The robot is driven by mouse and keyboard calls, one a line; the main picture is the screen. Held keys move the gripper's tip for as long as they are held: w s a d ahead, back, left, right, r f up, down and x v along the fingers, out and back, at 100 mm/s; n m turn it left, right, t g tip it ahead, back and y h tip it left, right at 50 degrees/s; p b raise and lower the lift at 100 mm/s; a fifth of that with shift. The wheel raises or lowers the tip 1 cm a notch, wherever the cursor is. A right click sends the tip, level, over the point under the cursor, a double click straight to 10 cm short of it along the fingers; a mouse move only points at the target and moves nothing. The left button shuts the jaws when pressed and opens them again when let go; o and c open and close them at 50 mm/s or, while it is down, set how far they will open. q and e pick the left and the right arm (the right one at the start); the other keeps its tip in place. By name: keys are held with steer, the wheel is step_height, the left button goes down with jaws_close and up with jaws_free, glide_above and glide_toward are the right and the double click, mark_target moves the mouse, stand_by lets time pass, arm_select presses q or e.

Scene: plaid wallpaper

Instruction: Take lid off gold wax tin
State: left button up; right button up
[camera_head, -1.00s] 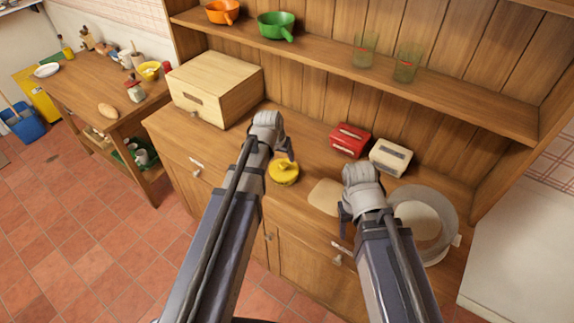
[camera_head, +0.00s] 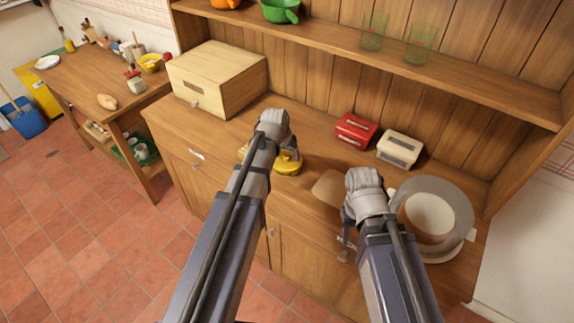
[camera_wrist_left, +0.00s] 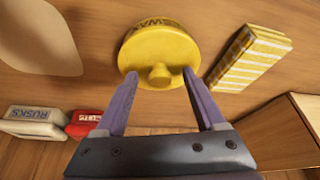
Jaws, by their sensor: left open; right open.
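The gold wax tin (camera_head: 289,168) stands on the wooden counter, partly hidden by my left arm in the head view. The left wrist view shows its round yellow lid (camera_wrist_left: 160,48) with a knob (camera_wrist_left: 158,75) on top and lettering near the far edge. My left gripper (camera_wrist_left: 160,78) is open, its two fingers on either side of the knob at the lid's near edge. I cannot tell whether they touch the lid; nothing is gripped. My right gripper (camera_head: 345,238) is open and empty by the counter's front edge, right of the tin.
A yellow checked item (camera_wrist_left: 247,58) lies close beside the tin. A wooden box (camera_head: 217,78) stands at the counter's left. A red tin (camera_head: 355,131) and a cream rusks tin (camera_head: 399,149) stand at the back.

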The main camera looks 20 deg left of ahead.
arm_select(q)
jaws_close()
stand_by(0.7)
